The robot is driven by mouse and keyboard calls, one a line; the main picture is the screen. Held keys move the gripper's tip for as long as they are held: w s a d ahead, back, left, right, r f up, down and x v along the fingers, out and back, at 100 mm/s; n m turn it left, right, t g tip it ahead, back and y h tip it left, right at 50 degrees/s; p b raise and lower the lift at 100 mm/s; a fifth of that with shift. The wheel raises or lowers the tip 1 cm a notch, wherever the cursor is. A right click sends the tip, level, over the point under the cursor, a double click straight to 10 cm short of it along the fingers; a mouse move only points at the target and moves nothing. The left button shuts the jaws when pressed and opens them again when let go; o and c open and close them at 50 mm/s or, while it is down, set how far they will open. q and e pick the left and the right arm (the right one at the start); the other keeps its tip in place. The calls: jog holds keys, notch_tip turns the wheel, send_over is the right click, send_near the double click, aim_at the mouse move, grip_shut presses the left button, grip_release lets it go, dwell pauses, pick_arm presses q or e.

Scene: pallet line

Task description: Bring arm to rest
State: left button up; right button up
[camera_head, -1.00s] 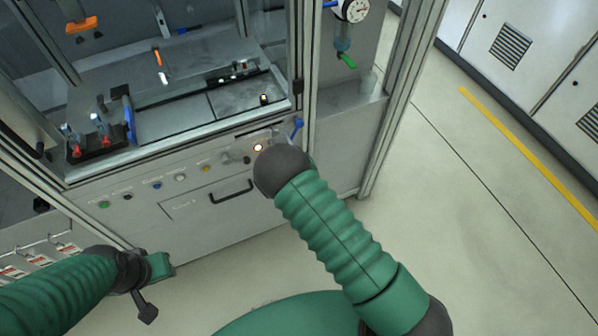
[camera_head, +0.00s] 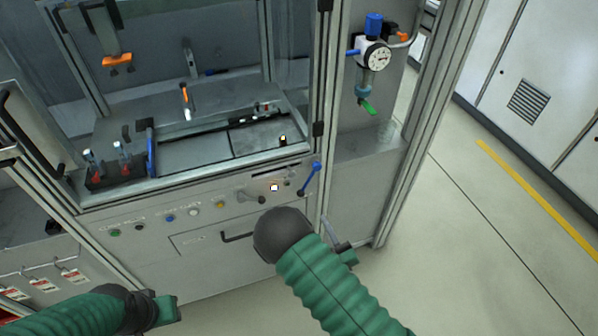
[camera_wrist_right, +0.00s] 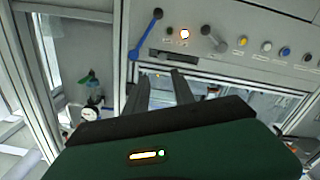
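My right arm comes in from the lower right in the head view, with its dark round wrist in front of the cabinet's drawer front. Its gripper (camera_head: 338,238) shows partly behind the arm, near the cabinet's right post. In the right wrist view the two dark fingers of the right gripper (camera_wrist_right: 160,82) stand apart with nothing between them. They point toward the control panel (camera_wrist_right: 262,22). My left arm is at the lower left. Only the green body of its gripper (camera_head: 165,308) shows clearly, so its fingers cannot be judged.
The cabinet's panel (camera_head: 130,222) carries several coloured buttons, a lit button (camera_head: 274,187) and a blue lever (camera_head: 310,178). A gauge (camera_head: 374,56) is on the right. Red-marked tags (camera_head: 44,285) hang at left. The floor (camera_head: 470,250) on the right is clear.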

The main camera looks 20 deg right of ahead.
jog(key=s+r+m+g+p, duration=0.2)
jog(key=s+r+g, duration=0.1)
jog(key=s+g, duration=0.3)
jog(key=s+r+m+g+p, duration=0.2)
jog(key=s+g, duration=0.4)
jog(key=g, duration=0.3)
jog(key=shift+s+r+m, duration=0.3)
jog(key=shift+r+m, duration=0.1)
jog(key=shift+r, duration=0.45)
jog(key=shift+a, duration=0.1)
